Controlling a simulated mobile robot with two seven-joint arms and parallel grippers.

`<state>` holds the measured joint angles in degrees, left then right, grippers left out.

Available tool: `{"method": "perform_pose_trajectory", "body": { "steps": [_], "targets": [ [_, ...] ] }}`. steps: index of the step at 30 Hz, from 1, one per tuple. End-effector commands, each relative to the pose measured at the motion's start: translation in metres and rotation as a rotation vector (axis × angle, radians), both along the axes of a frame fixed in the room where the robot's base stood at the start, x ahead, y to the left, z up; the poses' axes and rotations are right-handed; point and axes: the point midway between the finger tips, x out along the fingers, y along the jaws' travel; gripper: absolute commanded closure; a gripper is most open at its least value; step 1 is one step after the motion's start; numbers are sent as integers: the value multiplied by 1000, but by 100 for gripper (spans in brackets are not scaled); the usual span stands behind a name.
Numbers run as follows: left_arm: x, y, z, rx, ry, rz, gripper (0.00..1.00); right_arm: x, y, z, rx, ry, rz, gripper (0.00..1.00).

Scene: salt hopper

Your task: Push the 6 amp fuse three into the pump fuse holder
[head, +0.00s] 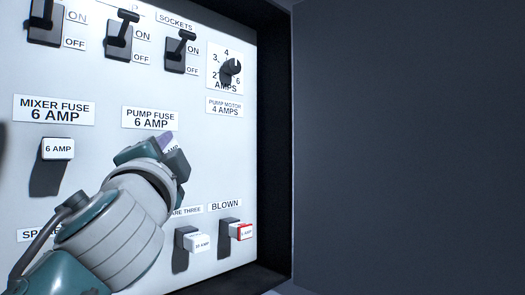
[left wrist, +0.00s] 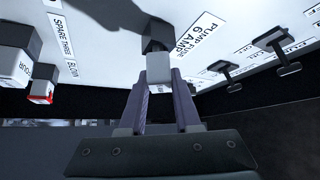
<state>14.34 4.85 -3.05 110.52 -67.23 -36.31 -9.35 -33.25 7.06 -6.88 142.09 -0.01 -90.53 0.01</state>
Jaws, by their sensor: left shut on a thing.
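The pump fuse holder, a black block (left wrist: 156,36), is on the white panel by the PUMP FUSE 6 AMP label (head: 150,118). My left gripper (head: 165,152) is in front of it and hides most of it in the head view. In the left wrist view the fuse is between the fingertips and lines up with the black holder. It looks to be at the holder's front, but I cannot tell how deep it sits. My right gripper is not in view.
The mixer fuse (head: 58,149) is to the left. Below right are a white fuse (head: 199,243) under a partly hidden label ending "ARE THREE", and a red-edged blown fuse (head: 241,232). Black switches (head: 122,35) and a dial (head: 231,67) are above. A dark frame edge bounds the panel's right.

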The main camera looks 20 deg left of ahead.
Motion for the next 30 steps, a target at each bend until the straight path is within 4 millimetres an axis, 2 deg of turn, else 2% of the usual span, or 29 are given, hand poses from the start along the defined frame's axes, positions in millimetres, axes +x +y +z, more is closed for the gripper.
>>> {"method": "perform_pose_trajectory", "body": {
  "steps": [19,20,28,30],
  "targets": [
    [4,10,1,1,-1,0,100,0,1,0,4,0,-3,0],
    [4,10,1,0,-1,0,66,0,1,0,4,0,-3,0],
    [4,10,0,0,-1,0,36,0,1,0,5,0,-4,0],
    [4,10,0,0,-1,0,34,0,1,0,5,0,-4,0]
  ]
}}
